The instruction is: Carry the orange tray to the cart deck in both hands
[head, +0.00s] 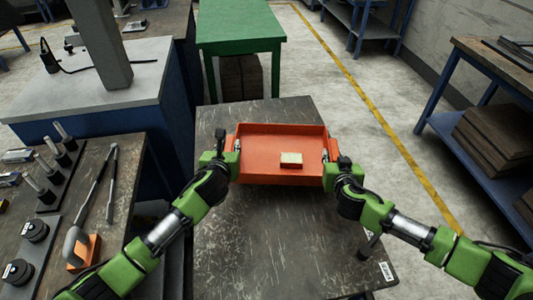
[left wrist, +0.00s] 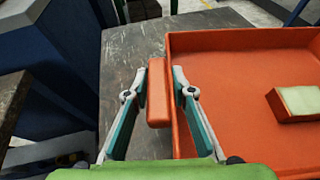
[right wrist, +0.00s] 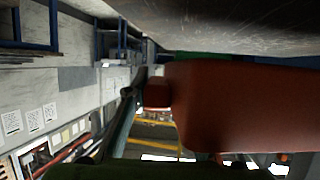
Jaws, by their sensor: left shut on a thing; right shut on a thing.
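The orange tray (head: 265,134) is level over the dark scratched cart deck (head: 270,240), with a small orange-and-cream block (head: 291,158) lying in it. The block also shows in the left wrist view (left wrist: 295,103). My left gripper (head: 232,150) is shut on the tray's left handle (left wrist: 157,95), one finger on each side of it. My right gripper (head: 330,152) is at the tray's right side, shut on the right handle (right wrist: 157,93). In the dark right wrist view the fingers are partly hidden. I cannot tell whether the tray's underside touches the deck.
A workbench with tools (head: 110,190) stands close on the left. Behind it is a grey-topped blue cabinet (head: 110,85). A green table (head: 240,25) stands beyond the deck. A blue-framed shelf (head: 490,120) is at the right, across open floor with a yellow line.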

